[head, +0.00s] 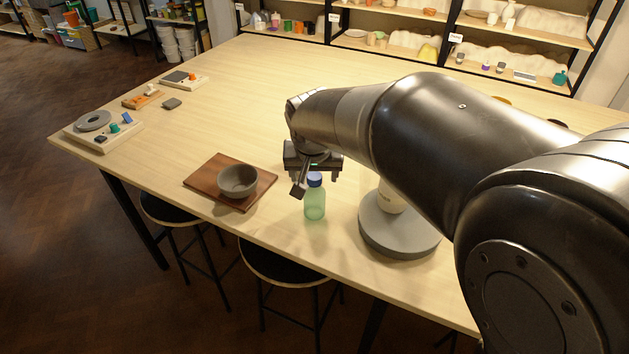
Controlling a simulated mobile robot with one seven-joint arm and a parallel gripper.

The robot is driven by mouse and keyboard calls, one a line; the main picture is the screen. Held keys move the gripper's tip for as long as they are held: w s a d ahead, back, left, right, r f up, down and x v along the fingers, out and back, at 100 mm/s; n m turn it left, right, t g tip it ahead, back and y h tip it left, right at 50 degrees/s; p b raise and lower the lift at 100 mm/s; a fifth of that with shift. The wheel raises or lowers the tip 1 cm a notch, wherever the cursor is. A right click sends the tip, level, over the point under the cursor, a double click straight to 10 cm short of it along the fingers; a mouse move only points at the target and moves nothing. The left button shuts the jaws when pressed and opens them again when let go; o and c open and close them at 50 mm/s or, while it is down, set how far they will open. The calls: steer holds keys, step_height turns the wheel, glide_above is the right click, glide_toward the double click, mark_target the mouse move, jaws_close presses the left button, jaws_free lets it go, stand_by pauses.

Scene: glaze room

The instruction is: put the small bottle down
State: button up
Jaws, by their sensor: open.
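The small bottle (315,205) is pale green and translucent with a dark blue cap. It stands upright on the light wooden table (240,85), near the front edge. My gripper (317,182) is open at the bottle's cap, coming from above and behind. One dark finger shows to the left of the cap and the other is partly hidden. I cannot tell whether the fingers touch the cap.
A grey bowl (238,181) sits on a brown wooden board (205,182) left of the bottle. A round grey stand (400,238) is close on the right, partly behind my arm. Small tools and blocks lie at the far left. Black stools (280,262) stand below the front edge.

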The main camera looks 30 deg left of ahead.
steer(key=v, duration=0.7)
steer(key=shift+w, duration=0.1)
steer(key=s+d+f+m+g+y, duration=0.1)
steer(key=s+d+f+m, duration=0.2)
steer(key=d, duration=0.3)
steer(key=s+d+f+m+g+y, duration=0.1)
steer(key=s+d+f+m, duration=0.2)
steer(key=d, duration=0.2)
steer(key=s+d+r+t+h, duration=0.1)
steer(key=s+d, duration=0.1)
steer(key=d, duration=0.7)
steer(key=s+d+r+t+h, duration=0.1)
steer(key=s+d+r, duration=0.1)
steer(key=d, duration=0.8)
steer(key=s+d+r+t+h, duration=0.1)
steer(key=s+d+r+h, duration=0.1)
steer(key=d, duration=0.7)
steer(key=shift+s+d+n, duration=0.15)
steer(key=shift+d+n, duration=0.2)
steer(key=shift+n, duration=0.05)
